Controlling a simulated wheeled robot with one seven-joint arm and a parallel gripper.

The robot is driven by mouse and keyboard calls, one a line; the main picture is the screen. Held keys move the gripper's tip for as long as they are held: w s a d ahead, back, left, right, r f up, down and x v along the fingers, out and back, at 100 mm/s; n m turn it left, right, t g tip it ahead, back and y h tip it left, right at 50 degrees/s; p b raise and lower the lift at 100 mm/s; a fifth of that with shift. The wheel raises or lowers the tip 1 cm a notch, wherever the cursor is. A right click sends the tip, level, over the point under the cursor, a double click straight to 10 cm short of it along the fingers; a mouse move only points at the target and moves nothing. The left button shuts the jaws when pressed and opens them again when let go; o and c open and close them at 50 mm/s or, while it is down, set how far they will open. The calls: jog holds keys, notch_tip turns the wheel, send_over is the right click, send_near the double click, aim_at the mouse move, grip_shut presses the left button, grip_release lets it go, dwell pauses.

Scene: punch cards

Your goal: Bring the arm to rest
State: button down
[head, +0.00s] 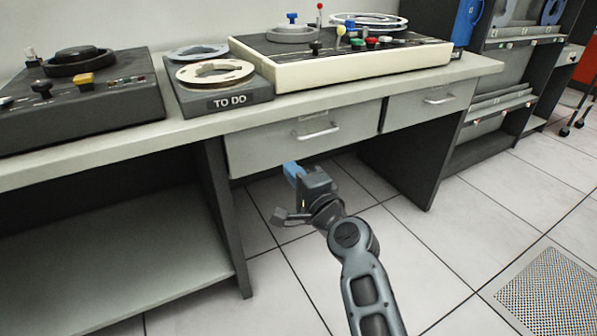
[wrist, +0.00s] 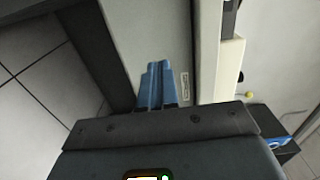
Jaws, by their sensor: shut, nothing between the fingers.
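My gripper (head: 291,169) is at the middle of the head view, below the front edge of the desk and in front of the left drawer (head: 300,138). Its blue fingers are closed together and hold nothing. The fingers also show in the wrist view (wrist: 157,85), side by side and pointing toward the grey drawer front. My arm reaches up from the bottom of the head view and is bent at the wrist.
A right drawer (head: 425,105) is shut. Shelves (head: 500,110) stand at the right.

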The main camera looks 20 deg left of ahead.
jog(key=s+d+f+t+h, duration=0.1)
jog(key=s+d+f+h, duration=0.1)
jog(key=s+d+f, duration=0.3)
jog(key=s+d+f+t+h, duration=0.1)
jog(key=s+d+f, duration=0.25)
jog(key=d, duration=0.45)
jog(key=s+d+f+h, duration=0.2)
jog(key=s+d+f, duration=0.1)
jog(key=d+f, duration=0.25)
jog(key=s+d+n+t+h, duration=0.2)
jog(key=s+d+h, duration=0.3)
jog(key=s+d, duration=1.25)
jog(key=s+d+r+n+h, duration=0.2)
jog(key=s+d+r+n, duration=0.15)
jog(key=s+r, duration=0.4)
jog(key=s+d+r+n+h, duration=0.2)
jog(key=s+d+r, duration=0.3)
jog(key=s, duration=0.6)
notch_tip(320, 180, up, 21)
jog(key=p, duration=2)
jog(key=shift+s+a, duration=0.15)
jog(key=shift+s, duration=0.3)
